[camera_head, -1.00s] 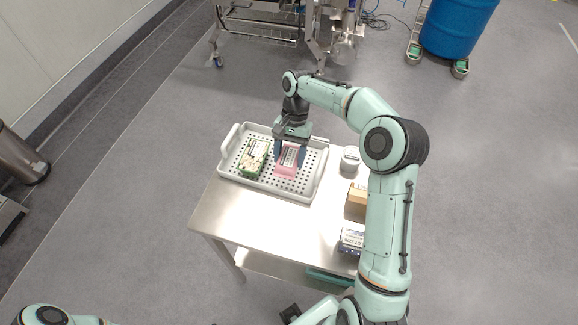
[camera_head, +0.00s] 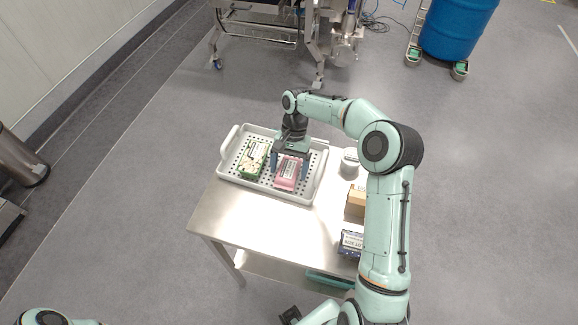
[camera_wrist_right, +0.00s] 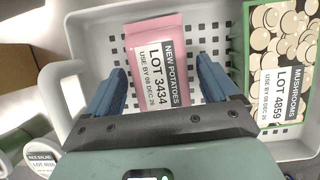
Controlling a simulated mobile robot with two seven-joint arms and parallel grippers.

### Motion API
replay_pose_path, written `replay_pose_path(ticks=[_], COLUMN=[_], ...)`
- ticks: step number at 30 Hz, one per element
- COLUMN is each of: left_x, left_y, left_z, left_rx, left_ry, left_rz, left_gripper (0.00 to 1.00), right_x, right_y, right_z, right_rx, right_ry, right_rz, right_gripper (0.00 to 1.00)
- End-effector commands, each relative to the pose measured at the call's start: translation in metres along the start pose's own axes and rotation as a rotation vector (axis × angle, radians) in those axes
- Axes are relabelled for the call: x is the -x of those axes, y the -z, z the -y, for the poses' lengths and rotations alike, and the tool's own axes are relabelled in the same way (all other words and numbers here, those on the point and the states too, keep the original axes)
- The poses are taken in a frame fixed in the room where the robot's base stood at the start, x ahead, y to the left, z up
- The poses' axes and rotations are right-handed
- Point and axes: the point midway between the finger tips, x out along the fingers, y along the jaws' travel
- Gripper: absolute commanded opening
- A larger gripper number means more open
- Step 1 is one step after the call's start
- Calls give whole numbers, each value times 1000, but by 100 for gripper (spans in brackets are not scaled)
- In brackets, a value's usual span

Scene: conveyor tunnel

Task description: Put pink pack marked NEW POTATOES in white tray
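The pink pack marked NEW POTATOES (camera_head: 288,172) lies flat in the white tray (camera_head: 238,180), on its right side in the head view. In the right wrist view the pack (camera_wrist_right: 158,62) shows its label, LOT 3434, between my fingers. My right gripper (camera_head: 289,166) is open over the pack, one finger on each side; the wrist view shows a clear gap at the right finger (camera_wrist_right: 165,80). The tray's wall and perforated floor also show there (camera_wrist_right: 85,30). My left gripper is not in view; only part of that arm shows at the bottom left.
A green MUSHROOMS pack (camera_head: 253,159) lies in the tray left of the pink pack. A white tub (camera_head: 349,160), a brown box (camera_head: 356,200) and a dark blue labelled box (camera_head: 351,243) stand along the table's right. The table's front (camera_head: 250,218) is clear.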

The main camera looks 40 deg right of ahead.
Motion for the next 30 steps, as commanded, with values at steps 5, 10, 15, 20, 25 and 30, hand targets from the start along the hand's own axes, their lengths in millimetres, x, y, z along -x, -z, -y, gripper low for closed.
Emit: replay_pose_path(ticks=[5, 10, 15, 20, 25, 30], left_x=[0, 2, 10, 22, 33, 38], left_y=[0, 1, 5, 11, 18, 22], left_z=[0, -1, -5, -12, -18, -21], left_rx=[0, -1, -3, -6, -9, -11], left_ry=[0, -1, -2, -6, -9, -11], left_rz=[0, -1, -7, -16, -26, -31], left_gripper=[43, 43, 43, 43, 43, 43], right_x=[0, 9, 41, 78, 108, 122], right_y=[0, -1, -2, -1, -2, -1], right_z=[0, 1, 2, 2, 2, 1], right_rx=[0, 1, 1, 1, 0, 1], right_ry=[0, 2, 5, 4, 4, 2], right_rz=[0, -3, -6, -6, -3, -1], right_gripper=[87, 87, 87, 87, 87, 87])
